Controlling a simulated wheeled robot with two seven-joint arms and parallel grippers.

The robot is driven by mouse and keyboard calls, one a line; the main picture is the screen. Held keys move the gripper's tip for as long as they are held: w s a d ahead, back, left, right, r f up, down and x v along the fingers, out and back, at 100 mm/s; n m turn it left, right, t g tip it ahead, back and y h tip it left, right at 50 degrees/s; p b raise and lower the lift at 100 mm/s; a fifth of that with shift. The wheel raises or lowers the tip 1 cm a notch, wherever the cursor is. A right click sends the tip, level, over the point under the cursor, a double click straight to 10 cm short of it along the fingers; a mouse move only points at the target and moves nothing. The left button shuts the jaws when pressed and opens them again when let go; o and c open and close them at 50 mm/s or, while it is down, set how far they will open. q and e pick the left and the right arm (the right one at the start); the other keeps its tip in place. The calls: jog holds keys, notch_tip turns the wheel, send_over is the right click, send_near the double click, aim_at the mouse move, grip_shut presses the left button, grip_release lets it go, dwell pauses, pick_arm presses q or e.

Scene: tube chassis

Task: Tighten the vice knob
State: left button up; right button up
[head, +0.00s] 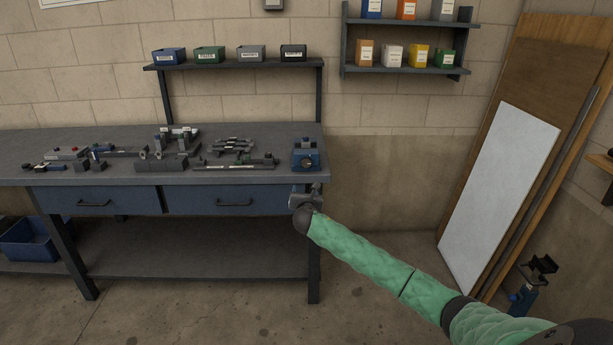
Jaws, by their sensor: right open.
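A small blue vice (305,148) stands on the right end of the workbench top, near the front edge. Its dark round knob (307,162) faces me on the front of the vice. My right gripper (309,192), at the end of the green-sleeved arm, is in front of the bench's right corner, just below the vice in the picture. My left gripper is not in view.
The grey workbench (225,179) holds several dark tools and fixtures left of the vice. A shelf (236,64) with labelled bins stands behind it. A wall shelf (405,71) holds small boxes. Leaning boards (502,190) and a blue stand (524,297) are at right.

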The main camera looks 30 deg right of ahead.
jog(key=n+h, duration=0.1)
jog(key=n, duration=0.1)
send_near(306, 163)
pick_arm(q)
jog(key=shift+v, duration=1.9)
pick_arm(e)
jog(key=shift+t, duration=0.5)
jog(key=shift+f+x, duration=0.2)
jog(key=shift+x, duration=1.8)
jog(key=shift+f+x, duration=0.2)
jog(key=shift+x, duration=1.8)
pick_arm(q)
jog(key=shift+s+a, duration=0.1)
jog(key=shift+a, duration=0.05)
pick_arm(e)
jog(key=shift+s+d, duration=0.15)
jog(key=shift+c, duration=0.5)
jog(key=c, duration=0.9)
